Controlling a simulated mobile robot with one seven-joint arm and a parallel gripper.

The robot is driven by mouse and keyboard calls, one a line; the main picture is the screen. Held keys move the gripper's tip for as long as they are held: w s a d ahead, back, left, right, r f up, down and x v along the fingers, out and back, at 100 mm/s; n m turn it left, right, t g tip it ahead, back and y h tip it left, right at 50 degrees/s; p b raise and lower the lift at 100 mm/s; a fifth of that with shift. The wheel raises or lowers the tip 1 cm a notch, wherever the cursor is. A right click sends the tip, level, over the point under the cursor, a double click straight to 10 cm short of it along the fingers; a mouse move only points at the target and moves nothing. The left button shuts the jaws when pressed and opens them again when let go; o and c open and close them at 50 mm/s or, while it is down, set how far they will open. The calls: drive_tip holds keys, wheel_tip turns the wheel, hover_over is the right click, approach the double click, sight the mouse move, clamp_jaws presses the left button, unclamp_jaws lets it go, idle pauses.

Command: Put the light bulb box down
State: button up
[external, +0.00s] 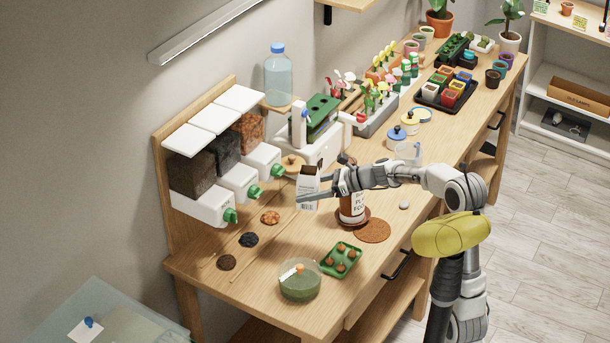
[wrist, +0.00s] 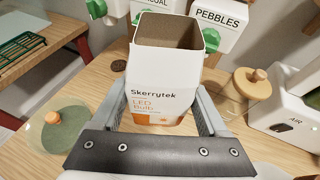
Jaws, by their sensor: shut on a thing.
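The light bulb box is a small white carton with an orange lower part, printed "Skerrytek LED Bulb", and its top is open. It shows upright between my fingers in the wrist view (wrist: 158,85) and above the left-middle of the bench in the external view (external: 307,190). My gripper (external: 316,192) is shut on the light bulb box, with one finger along each side.
White dispensers with green taps (external: 240,182) stand behind, with small piles (external: 270,217) in front. A brown labelled container (external: 352,208) is close to the right. A glass bowl (external: 300,282) and green tray (external: 341,260) are nearer the front edge. Bare wood lies between.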

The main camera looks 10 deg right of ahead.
drive_tip(key=shift+f+b, duration=2.1)
drive_tip(key=shift+f, duration=5.2)
drive_tip(key=shift+f, duration=0.3)
drive_tip(key=o, duration=1.2)
drive_tip(key=shift+r, duration=0.1)
drive_tip(key=shift+o, duration=0.2)
drive_tip(key=shift+r, duration=0.15)
